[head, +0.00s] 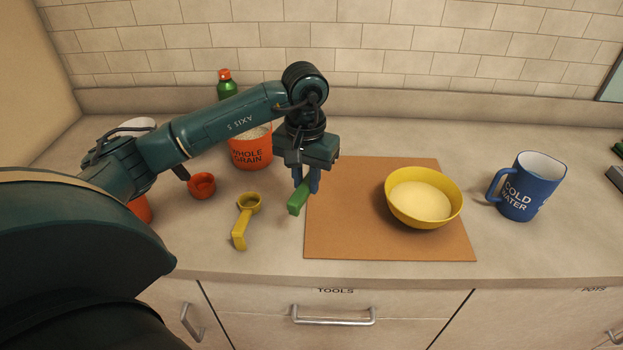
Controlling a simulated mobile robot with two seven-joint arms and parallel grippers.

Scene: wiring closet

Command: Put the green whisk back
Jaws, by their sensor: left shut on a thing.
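My left gripper (306,184) points down over the left edge of the brown board. It is shut on a green object, the green whisk (298,201) by its colour. Only a short, blocky green part shows below the fingers; no wires can be made out. The green part appears to be held above the counter, though its exact height is hard to tell. My right gripper is out of view.
A yellow bowl (424,198) of pale contents stands on the brown board (345,235). The TOOLS drawer (335,330) is shut.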

